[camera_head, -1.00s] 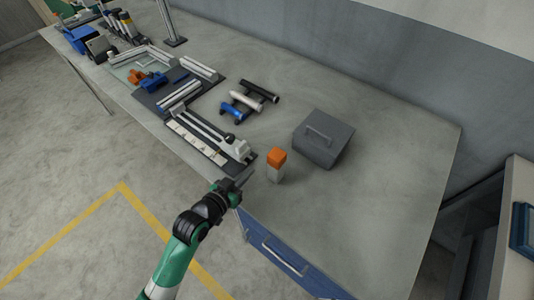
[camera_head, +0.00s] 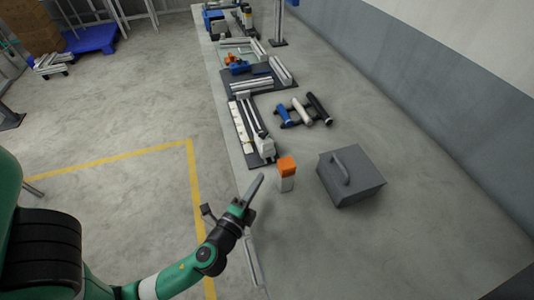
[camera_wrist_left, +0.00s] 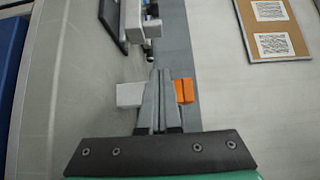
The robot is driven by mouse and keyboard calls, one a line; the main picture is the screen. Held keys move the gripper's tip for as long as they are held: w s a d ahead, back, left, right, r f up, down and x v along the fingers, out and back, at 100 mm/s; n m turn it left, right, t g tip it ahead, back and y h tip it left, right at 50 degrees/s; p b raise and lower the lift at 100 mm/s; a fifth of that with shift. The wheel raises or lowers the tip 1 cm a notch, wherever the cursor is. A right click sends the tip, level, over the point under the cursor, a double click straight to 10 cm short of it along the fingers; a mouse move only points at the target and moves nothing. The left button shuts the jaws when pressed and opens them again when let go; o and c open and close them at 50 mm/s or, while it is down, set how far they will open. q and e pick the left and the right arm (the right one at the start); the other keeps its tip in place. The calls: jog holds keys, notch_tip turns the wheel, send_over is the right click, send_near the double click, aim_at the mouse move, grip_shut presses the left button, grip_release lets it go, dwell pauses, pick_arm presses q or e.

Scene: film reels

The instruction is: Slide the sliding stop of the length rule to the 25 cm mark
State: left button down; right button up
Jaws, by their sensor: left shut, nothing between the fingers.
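The length rule (camera_head: 239,128) lies along the table's left edge in the head view, a dark base with a pale strip and a metal rail. Its sliding stop seems to be the light grey block (camera_head: 265,147) at the near end; the marks are too small to read. My left gripper (camera_head: 261,177) is shut and empty, short of that near end and apart from it. In the left wrist view its closed fingers (camera_wrist_left: 160,76) point toward a grey block with a dark knob (camera_wrist_left: 140,28), probably the stop. My right gripper is out of view.
A grey box with a handle (camera_head: 350,180) stands farther right. Blue, white and black rollers (camera_head: 302,113) lie beyond. Fixtures line the far table. The right of the table is clear.

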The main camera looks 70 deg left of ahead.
aim_at(271, 145)
pick_arm(q)
jog(key=p+x, duration=0.1)
jog(key=x, duration=0.6)
jog(key=shift+w+a+r, duration=0.15)
jog(key=shift+w+a, duration=0.1)
jog(key=a, duration=0.2)
jog(key=shift+a+p, duration=0.35)
jog(key=shift+p, duration=0.05)
jog(key=shift+a, duration=0.5)
